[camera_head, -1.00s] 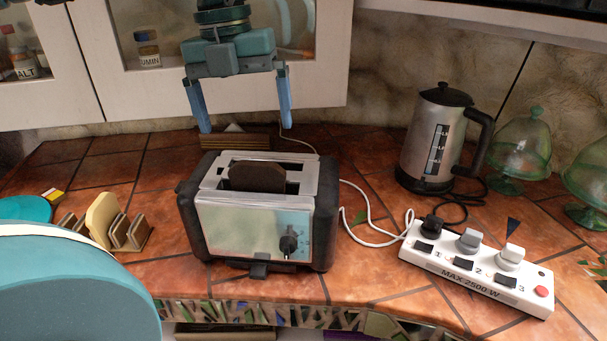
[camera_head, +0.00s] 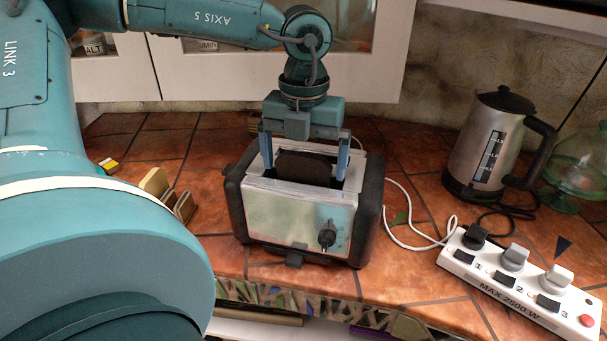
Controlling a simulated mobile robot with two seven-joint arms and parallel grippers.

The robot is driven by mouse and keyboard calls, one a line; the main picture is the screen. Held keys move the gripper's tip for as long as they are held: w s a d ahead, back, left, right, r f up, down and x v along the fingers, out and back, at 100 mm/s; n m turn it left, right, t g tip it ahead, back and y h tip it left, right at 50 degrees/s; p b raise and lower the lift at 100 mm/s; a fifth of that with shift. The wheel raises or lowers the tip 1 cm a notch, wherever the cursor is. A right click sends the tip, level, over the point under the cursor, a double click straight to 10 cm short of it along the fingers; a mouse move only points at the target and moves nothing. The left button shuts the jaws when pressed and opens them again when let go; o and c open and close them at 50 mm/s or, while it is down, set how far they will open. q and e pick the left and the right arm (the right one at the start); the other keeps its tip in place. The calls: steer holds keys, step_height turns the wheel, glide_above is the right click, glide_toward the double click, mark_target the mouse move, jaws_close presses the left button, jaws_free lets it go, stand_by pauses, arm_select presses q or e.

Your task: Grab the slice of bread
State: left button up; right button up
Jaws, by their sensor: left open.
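A dark brown slice of bread (camera_head: 303,167) stands upright in the front slot of the toaster (camera_head: 297,216), its top part showing above the slot. My left gripper (camera_head: 305,163) points down over the toaster. Its two blue fingers are open, one on each side of the slice, with their tips near the toaster's top. I cannot tell whether the fingers touch the bread. The lower part of the slice is hidden inside the toaster. My right gripper is not in view.
A wooden rack with a pale slice (camera_head: 154,181) is at left, partly hidden by my arm. A kettle (camera_head: 484,150), a white power strip (camera_head: 520,282) and a green glass stand (camera_head: 575,170) are at right. A white cord runs beside the toaster.

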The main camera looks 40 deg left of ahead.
arm_select(q)
steer(key=shift+f, duration=0.9)
steer(key=shift+c, duration=0.2)
steer(key=c, duration=0.4)
